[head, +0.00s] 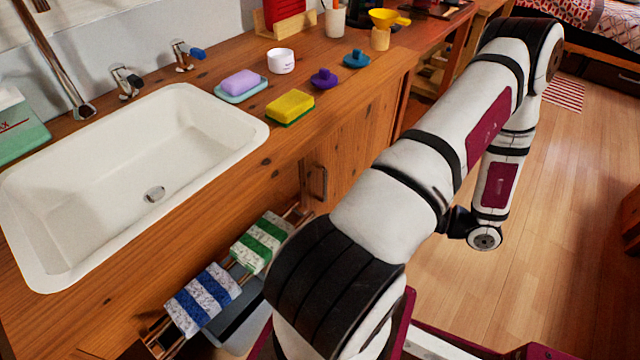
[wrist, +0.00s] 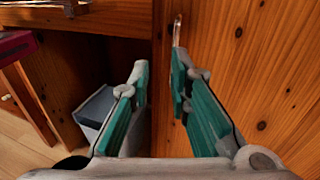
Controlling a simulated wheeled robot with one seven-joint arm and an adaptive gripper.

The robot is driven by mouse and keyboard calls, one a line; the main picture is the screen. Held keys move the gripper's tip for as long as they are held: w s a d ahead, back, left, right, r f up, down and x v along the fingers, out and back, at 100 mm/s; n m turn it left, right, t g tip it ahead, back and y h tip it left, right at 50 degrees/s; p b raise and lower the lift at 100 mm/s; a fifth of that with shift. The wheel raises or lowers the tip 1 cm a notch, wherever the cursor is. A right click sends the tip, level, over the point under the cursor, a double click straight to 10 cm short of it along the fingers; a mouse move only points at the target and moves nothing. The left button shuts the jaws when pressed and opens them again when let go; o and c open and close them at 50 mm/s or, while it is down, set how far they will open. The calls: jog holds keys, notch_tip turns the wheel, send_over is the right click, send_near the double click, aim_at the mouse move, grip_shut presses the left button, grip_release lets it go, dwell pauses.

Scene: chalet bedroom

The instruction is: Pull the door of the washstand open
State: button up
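The washstand (head: 225,178) is a wooden counter with a white sink. Its door (head: 350,140) is a plain wooden panel below the counter, right of an open bay, and looks shut. A small upright handle (head: 318,182) sits near the door's left edge. In the wrist view the door (wrist: 250,60) fills the right side, and the handle (wrist: 177,30) stands just beyond the right fingertip. My gripper (wrist: 160,78) is open and empty, its teal-padded fingers pointing toward the handle. The handle does not appear to be held. In the head view my arm hides the fingers.
Towels with blue stripes (head: 203,298) and green stripes (head: 259,242) hang in the open bay. A grey bin (wrist: 95,108) stands inside it. A yellow sponge (head: 290,106) and white cup (head: 281,61) are on the counter. Wooden floor (head: 560,210) is clear at right.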

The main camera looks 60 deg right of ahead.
aim_at(325, 198)
jog(key=shift+m+h, duration=0.8)
jog(key=shift+h, duration=0.1)
jog(key=w, duration=0.4)
jog(key=w+d+f+b, duration=0.1)
jog(key=w, duration=0.3)
jog(key=w+f+b, duration=0.1)
jog(key=w, duration=0.3)
jog(key=shift+w+d+f, duration=0.25)
grip_shut()
